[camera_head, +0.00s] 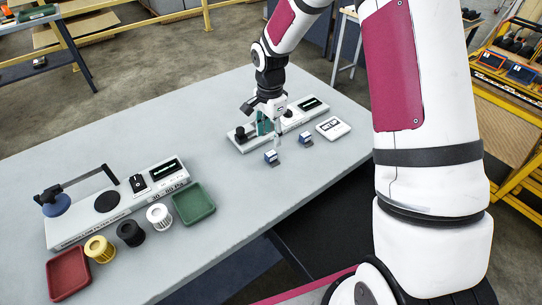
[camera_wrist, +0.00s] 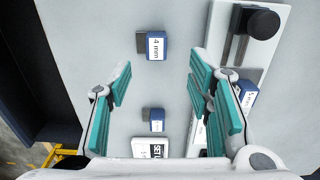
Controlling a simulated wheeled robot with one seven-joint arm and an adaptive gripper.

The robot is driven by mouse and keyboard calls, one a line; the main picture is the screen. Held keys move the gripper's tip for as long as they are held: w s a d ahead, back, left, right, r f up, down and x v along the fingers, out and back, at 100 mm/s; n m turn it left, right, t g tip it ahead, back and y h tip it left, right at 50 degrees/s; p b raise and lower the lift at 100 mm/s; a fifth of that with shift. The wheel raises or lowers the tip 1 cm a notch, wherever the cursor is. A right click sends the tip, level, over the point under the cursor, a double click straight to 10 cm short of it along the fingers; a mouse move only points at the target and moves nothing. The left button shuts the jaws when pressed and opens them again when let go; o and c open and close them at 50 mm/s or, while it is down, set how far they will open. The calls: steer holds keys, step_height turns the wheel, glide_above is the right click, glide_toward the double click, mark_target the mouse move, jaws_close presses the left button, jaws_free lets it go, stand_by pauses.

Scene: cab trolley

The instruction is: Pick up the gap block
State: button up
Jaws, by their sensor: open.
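Several small blue blocks with white labels are in view. One marked "4 mm" (camera_wrist: 157,46) lies on the table just beyond my fingertips in the wrist view; it appears to be the nearer block (camera_head: 271,156) in the head view. A smaller-looking block (camera_wrist: 153,117) lies lower, between my fingers in the picture; in the head view it is by the card (camera_head: 306,138). Another labelled block (camera_wrist: 246,92) is at the right device, partly hidden by my right finger. My gripper (camera_wrist: 158,72) is open and empty, with teal pads, above the table by that device (camera_head: 268,130).
The device (camera_head: 318,107) with a black knob (camera_wrist: 262,24) stands close on the right of my fingers. A white card (camera_head: 333,128) lies beside the blocks. A second device (camera_head: 105,203), red tray (camera_head: 67,274), green tray (camera_head: 194,204) and several cylinders occupy the table's left.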

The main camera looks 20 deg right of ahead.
mark_target(272, 153)
steer(key=shift+s+d+f+p, duration=0.1)
steer(key=shift+f+p, duration=0.25)
steer(key=shift+f, duration=1.55)
steer(key=shift+s+d+f+p, duration=0.1)
steer(key=shift+f+p, duration=0.25)
steer(key=shift+f, duration=1.55)
jaws_close()
